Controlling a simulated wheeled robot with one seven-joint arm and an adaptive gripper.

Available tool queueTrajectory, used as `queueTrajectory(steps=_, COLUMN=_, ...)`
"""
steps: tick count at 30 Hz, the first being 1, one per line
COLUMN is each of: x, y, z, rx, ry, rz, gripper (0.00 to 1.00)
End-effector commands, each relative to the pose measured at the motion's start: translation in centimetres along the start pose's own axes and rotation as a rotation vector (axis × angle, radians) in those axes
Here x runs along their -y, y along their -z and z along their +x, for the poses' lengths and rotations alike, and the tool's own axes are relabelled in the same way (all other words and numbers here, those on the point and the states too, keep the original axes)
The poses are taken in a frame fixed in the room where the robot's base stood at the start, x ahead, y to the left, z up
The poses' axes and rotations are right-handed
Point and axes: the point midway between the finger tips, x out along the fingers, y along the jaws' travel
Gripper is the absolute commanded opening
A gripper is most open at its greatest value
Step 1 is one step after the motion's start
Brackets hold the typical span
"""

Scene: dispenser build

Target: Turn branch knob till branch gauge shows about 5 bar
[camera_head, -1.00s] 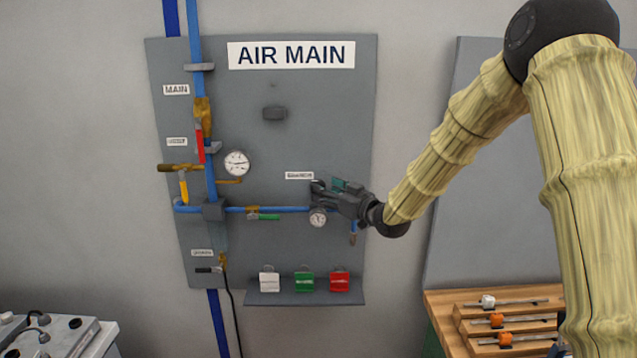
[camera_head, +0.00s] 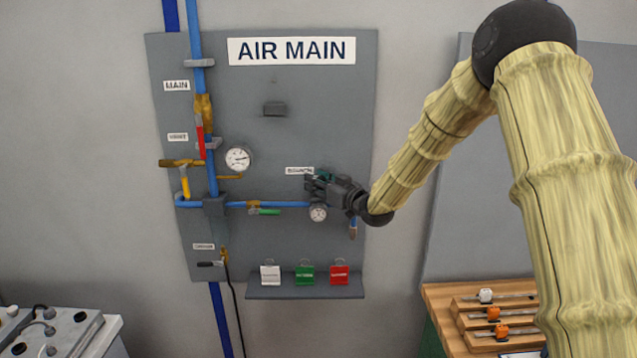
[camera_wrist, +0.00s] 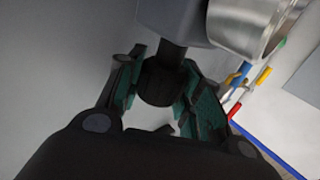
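The branch knob (camera_wrist: 160,82) is a dark round knob on a dark stem under a grey body in the wrist view. My gripper (camera_wrist: 162,85) has its green-padded fingers on either side of the knob, with no clear gap; it looks shut on it. In the head view my gripper (camera_head: 314,186) is at the right end of the blue branch pipe and hides the knob. The branch gauge (camera_head: 318,212) is a small white dial just below my gripper; its needle is too small to read. Its metal rim (camera_wrist: 255,25) seems to show in the wrist view, face hidden.
The grey AIR MAIN panel (camera_head: 225,105) carries a larger gauge (camera_head: 238,158), a red handle (camera_head: 201,142), a yellow handle (camera_head: 185,182) and a green handle (camera_head: 264,212). White, green and red tags (camera_head: 339,275) stand on the ledge below. A wooden rack (camera_head: 445,300) stands at right.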

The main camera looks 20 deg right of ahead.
Motion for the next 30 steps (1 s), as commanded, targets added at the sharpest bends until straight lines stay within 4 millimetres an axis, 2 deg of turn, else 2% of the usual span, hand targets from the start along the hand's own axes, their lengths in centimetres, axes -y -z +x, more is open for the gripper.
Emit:
queueTrajectory(steps=8, x=-0.03, y=-0.16, z=0.02, rx=-0.002, ry=-0.018, rz=-0.001, gripper=0.12)
queueTrajectory(steps=21, x=0.01, y=-0.21, z=0.08, rx=-0.003, ry=-0.201, rz=-0.002, gripper=0.12)
queueTrajectory(steps=30, x=-0.08, y=0.12, z=0.01, rx=-0.002, ry=-0.263, rz=0.000, gripper=0.12)
